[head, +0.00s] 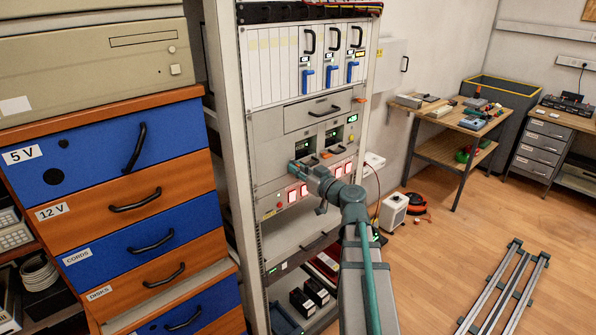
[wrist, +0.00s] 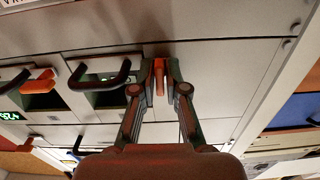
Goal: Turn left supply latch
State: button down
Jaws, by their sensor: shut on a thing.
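In the wrist view an orange latch (wrist: 158,80) stands between the two fingertips of my gripper (wrist: 159,84), on the pale rack front. My gripper is shut on it. Beside it, to the picture's left, is the left supply (wrist: 104,98) with a black handle (wrist: 100,80). In the head view my gripper (head: 298,167) reaches the rack front at the left supply (head: 305,146) and hides its latch. The right supply (head: 334,134) sits to the right; its own orange latch (wrist: 38,82) lies sideways in the wrist view.
Above the supplies is a drawer front with a black handle (head: 325,111). Below them is a row of red-and-white switches (head: 297,193). A rack post (head: 235,170) and a drawer cabinet (head: 120,210) stand to the left. The floor (head: 460,240) right of my arm is mostly clear.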

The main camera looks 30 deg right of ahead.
jog(key=shift+f+m+b, duration=0.1)
jog(key=shift+m+b, duration=0.2)
jog(key=m+b, duration=0.2)
jog(key=b, duration=0.1)
jog(key=shift+w+f+m, duration=0.1)
jog(key=shift+m, duration=0.3)
jog(key=m+b, duration=0.2)
jog(key=m, duration=0.2)
jog(key=shift+d+m+b, duration=0.1)
jog(key=shift+m+b, duration=0.2)
jog(key=m, duration=0.4)
jog(key=shift+r+m, duration=0.2)
jog(key=shift+m, duration=0.1)
jog(key=m, duration=0.4)
jog(key=shift+d+m, duration=0.1)
jog(key=shift+m, duration=0.3)
jog(key=shift+w+m, duration=0.1)
jog(key=shift+m, duration=0.2)
jog(key=c, duration=1.5)
grip_release()
jog(key=shift+c, duration=0.2)
